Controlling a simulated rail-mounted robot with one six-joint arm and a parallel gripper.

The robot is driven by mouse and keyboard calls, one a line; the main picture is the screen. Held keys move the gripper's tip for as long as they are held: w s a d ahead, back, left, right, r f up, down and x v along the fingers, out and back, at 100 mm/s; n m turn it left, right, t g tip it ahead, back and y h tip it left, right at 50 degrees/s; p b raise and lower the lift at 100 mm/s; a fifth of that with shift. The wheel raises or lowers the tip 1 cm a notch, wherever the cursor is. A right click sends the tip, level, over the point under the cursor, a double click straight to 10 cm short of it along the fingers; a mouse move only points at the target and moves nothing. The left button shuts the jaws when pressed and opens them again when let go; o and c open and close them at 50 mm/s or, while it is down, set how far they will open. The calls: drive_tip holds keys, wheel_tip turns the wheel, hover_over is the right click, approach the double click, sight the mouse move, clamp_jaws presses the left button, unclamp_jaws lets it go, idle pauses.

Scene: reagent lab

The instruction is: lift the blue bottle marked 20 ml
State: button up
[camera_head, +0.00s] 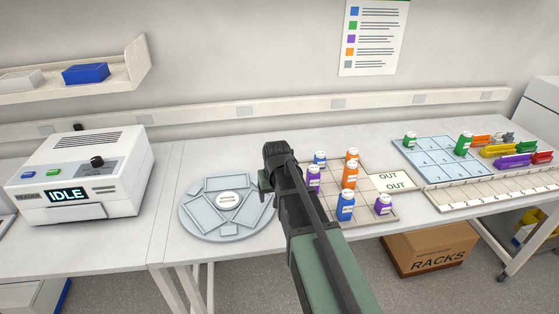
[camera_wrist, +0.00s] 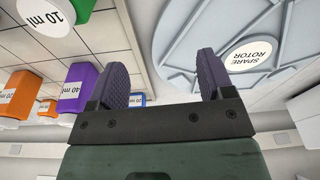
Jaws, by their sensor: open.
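Two blue bottles stand on the gridded board in the head view: a smaller one (camera_head: 320,158) at the back and a larger one (camera_head: 345,207) at the front. Their labels are too small to read there. In the wrist view a blue bottle (camera_wrist: 138,95), whose label seems to read 20 ml, shows partly behind the left finger. My gripper (camera_wrist: 161,77) is open, its two fingers apart with nothing between them. In the head view my arm hides part of the board, and the fingertips cannot be made out clearly.
A purple bottle (camera_head: 314,179), orange bottles (camera_head: 349,175) and another purple bottle (camera_head: 383,204) crowd the board. A green bottle (camera_wrist: 58,10) is close in the wrist view. The spare rotor disc (camera_head: 229,210) lies left of the board; the OUT card (camera_head: 394,181) lies right.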

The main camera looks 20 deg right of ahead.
drive_tip(key=w+d+r+t+p, duration=0.1)
drive_tip(key=w+d+r+p, duration=0.15)
drive_tip(key=w+d, duration=0.45)
drive_tip(key=w+d+r+t+p, duration=0.1)
drive_tip(key=w+d+r, duration=0.3)
drive_tip(key=w, duration=0.5)
drive_tip(key=shift+m+h, duration=0.4)
drive_tip(key=b+x, duration=0.4)
drive_tip(key=x, duration=0.1)
drive_tip(key=d+b+x, duration=0.1)
drive_tip(key=b+x, duration=0.1)
drive_tip(key=shift+s+f, duration=0.1)
drive_tip(key=shift+f, duration=0.2)
drive_tip(key=b+x, duration=0.5)
drive_tip(key=shift+w+d, duration=0.2)
drive_tip(key=shift+w, duration=0.15)
drive_tip(key=shift+r+p, duration=0.25)
drive_tip(key=shift+p, duration=0.05)
drive_tip(key=c, duration=1)
drive_tip(key=shift+r, duration=0.1)
